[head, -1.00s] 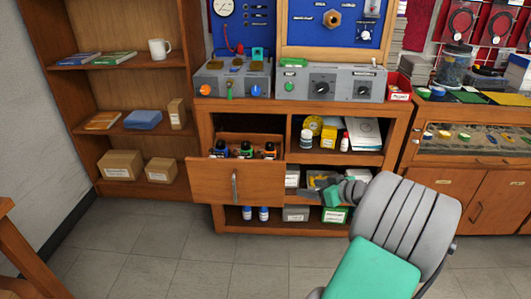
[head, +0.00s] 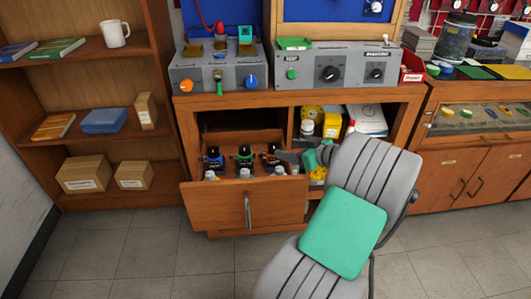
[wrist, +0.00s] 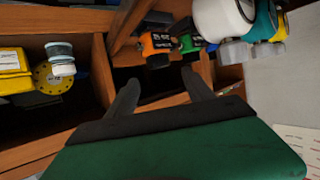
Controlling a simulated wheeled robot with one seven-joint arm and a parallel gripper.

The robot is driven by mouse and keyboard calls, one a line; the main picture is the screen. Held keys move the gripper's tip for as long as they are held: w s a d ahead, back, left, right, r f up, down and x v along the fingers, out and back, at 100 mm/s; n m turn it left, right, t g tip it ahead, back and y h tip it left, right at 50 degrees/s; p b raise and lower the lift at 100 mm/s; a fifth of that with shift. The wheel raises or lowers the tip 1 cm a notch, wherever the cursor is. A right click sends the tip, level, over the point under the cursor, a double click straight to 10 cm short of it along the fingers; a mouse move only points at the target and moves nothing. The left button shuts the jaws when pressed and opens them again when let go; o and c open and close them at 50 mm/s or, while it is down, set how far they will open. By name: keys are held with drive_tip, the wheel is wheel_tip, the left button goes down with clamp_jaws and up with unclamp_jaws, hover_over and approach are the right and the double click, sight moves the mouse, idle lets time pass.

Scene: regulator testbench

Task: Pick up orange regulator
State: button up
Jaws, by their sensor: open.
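My gripper (head: 283,156) is at the drawer's right side, close to the orange regulator. The wrist view shows my gripper (wrist: 160,77) with its fingers spread and nothing between them. My arm hides part of the shelves behind.
Clear-and-white items (head: 245,173) stand along the drawer's front. The shelf on the right holds a yellow box (head: 332,125) and a white jar (head: 307,128). The cabinet top (head: 290,99) is above the drawer. The floor (head: 140,255) at front left is clear.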

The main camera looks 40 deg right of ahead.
sight(276, 147)
drive_tip(key=b+x, duration=0.1)
drive_tip(key=x, duration=0.5)
drive_tip(key=shift+s+f, duration=0.15)
drive_tip(key=shift+f, duration=0.05)
drive_tip(key=shift+w+f, duration=0.1)
drive_tip(key=shift+w, duration=0.35)
drive_tip(key=shift+c, duration=0.2)
clamp_jaws()
idle(0.4)
